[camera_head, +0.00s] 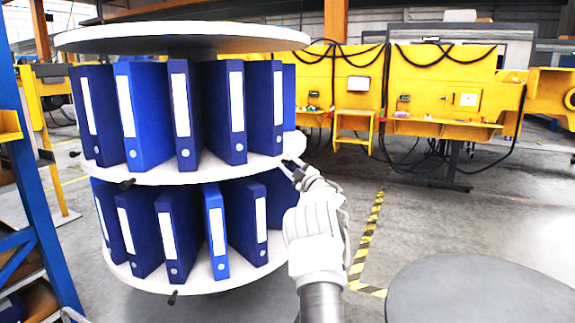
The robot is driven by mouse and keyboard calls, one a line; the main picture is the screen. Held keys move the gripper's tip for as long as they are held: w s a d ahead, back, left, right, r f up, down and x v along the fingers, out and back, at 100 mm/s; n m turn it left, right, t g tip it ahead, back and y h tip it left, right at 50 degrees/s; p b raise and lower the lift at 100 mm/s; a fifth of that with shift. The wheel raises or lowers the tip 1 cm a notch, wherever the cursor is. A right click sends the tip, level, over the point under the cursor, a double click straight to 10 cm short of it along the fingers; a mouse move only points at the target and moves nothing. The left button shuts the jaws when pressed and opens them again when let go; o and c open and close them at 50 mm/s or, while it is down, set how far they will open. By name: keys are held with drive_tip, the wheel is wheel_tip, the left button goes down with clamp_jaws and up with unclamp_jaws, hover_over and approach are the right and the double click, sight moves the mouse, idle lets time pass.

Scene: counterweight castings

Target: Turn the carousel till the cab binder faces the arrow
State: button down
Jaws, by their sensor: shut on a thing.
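The carousel (205,173) is a round white rack with two tiers of upright blue binders under a wide round top. Black knobs stick out from its shelf rims, one at the front of the middle shelf (127,184). My gripper (290,167) is at the right rim of the middle shelf, shut on a rim handle that its fingers mostly hide. The binders have white spine labels, too small to read, so I cannot tell which is the cab binder. One lower binder (216,232) is a brighter blue. I see no arrow.
A blue rack post (45,215) stands close at the left of the carousel. A grey round tabletop (480,292) is at the lower right. Yellow machinery (440,90) stands at the back. Open floor with a striped tape line (366,238) lies between.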

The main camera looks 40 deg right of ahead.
drive_tip(key=shift+w+a+r, duration=0.25)
drive_tip(key=shift+w+a, duration=0.05)
drive_tip(key=shift+a, duration=0.05)
drive_tip(key=c, duration=0.7)
unclamp_jaws()
drive_tip(key=shift+o, duration=0.2)
drive_tip(key=shift+s+f, duration=0.25)
drive_tip(key=shift+s, duration=0.2)
drive_tip(key=d+p+v, duration=0.1)
drive_tip(key=v, duration=1.6)
